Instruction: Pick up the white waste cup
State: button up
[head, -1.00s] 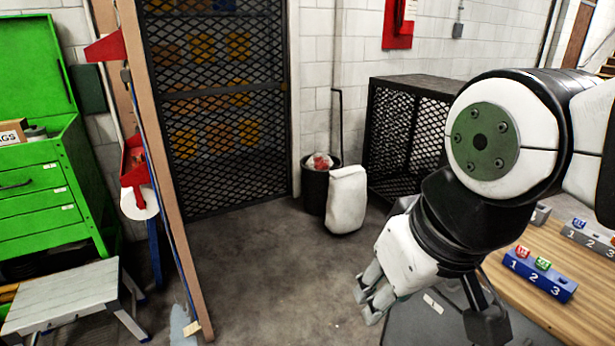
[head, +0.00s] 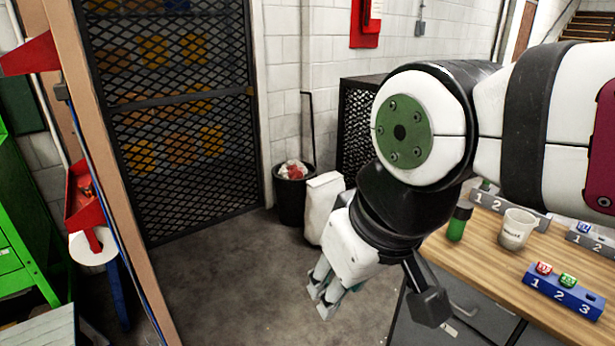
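The white waste cup (head: 514,231) stands upright on the wooden worktop (head: 475,262) at the right of the head view. Dark lettering shows on its side. My gripper (head: 322,299) points downward over the floor, left of the worktop and well apart from the cup. Its fingertips show a gap with nothing between them.
A green bottle with a dark cap (head: 457,223) stands just left of the cup. A blue numbered rack (head: 562,291) with red and green blocks lies in front; grey racks (head: 505,205) lie behind and right. A bin (head: 291,198) stands by the wall.

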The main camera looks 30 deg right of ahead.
aim_at(517, 226)
jog(key=i+z, duration=0.15)
jog(key=z, duration=0.2)
jog(key=i+j+z, duration=0.1)
jog(key=z, duration=0.25)
jog(key=i+j+z, duration=0.1)
jog(key=z, duration=0.25)
jog(key=i+z, duration=0.15)
jog(key=z, duration=0.25)
jog(key=i+j+z, duration=0.15)
jog(key=z, duration=0.3)
jog(key=i+j+z, duration=0.1)
jog(key=z, duration=0.3)
jog(key=i+j+z, duration=0.1)
jog(key=j+z, duration=0.3)
jog(key=l, duration=0.15)
